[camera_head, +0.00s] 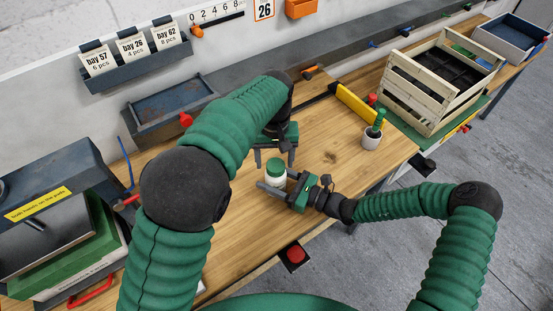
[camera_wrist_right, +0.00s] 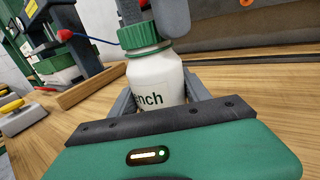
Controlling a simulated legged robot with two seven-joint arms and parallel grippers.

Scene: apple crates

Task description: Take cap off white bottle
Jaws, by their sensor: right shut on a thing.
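The white bottle (camera_head: 275,181) stands upright near the table's front edge with its green cap (camera_head: 276,165) on. In the right wrist view the bottle (camera_wrist_right: 155,80) shows dark lettering and the ribbed cap (camera_wrist_right: 140,37) sits on its neck. My right gripper (camera_head: 272,188) is shut on the bottle's body from the right and front. My left gripper (camera_head: 274,157) comes down from above, its fingers apart around the cap. In the wrist view its near finger (camera_wrist_right: 173,18) partly covers the cap. I cannot tell whether the fingers touch it.
A white cup with a green-handled tool (camera_head: 371,139) stands to the right. A wooden crate (camera_head: 425,115) is at the back right. A blue-grey tray (camera_head: 165,108) lies at the back left, and a machine (camera_head: 45,195) stands at the left. Table between is mostly clear.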

